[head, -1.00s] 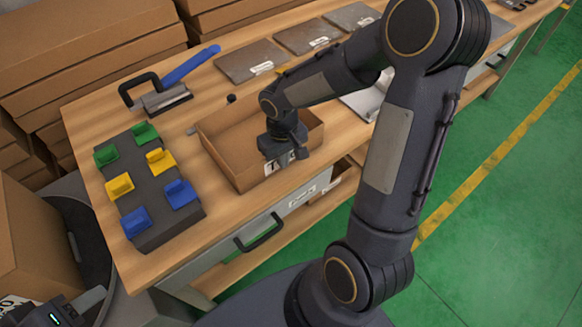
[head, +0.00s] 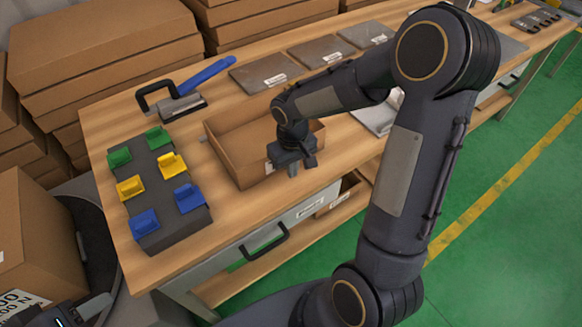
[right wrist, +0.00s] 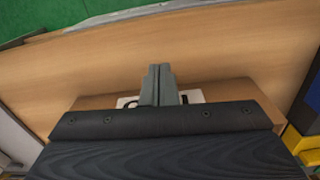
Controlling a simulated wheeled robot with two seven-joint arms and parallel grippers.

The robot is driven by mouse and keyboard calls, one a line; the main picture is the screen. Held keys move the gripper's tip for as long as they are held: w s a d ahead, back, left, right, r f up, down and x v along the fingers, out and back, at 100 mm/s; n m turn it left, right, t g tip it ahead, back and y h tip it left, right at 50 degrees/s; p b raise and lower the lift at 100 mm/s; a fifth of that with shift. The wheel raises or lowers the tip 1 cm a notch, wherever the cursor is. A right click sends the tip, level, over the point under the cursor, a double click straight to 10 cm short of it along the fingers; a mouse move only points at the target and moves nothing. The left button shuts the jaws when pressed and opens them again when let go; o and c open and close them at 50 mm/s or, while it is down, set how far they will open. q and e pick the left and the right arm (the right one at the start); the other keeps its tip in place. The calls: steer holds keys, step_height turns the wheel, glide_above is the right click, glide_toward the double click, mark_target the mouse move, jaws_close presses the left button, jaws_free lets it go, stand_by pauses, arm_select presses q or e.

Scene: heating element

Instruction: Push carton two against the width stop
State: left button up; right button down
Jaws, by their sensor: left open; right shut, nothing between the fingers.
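An open, shallow brown carton (head: 228,158) sits on the wooden table; I take it as carton two, though its white label is mostly hidden. My right gripper (head: 300,168) is shut and empty at its near wall, in front of the label. The right wrist view shows the shut fingers (right wrist: 158,84) close to the carton wall (right wrist: 232,94); I cannot tell whether they touch it. My left gripper (head: 82,312) is at the bottom left corner, open and partly cut off, away from the carton. I cannot pick out the width stop.
A dark block (head: 160,200) with green, yellow and blue pieces lies left of the carton. A black-handled tool with a blue bar (head: 205,75) lies behind. Grey plates (head: 265,75) lie along the back. A large carton (head: 35,235) stands at left. Bare table lies before the carton.

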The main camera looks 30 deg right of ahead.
step_height(320, 180, up, 9)
steer(key=s+a+r+m+t+y, duration=0.1)
steer(key=s+a+r+t+y, duration=0.1)
steer(key=s, duration=0.6)
steer(key=s+a+r+t+y, duration=0.1)
steer(key=s+a+r+t, duration=0.1)
steer(key=s, duration=0.7)
steer(key=shift+s+a+r+m+t+y, duration=0.35)
steer(key=shift+r+t, duration=0.2)
steer(key=shift+t, duration=0.25)
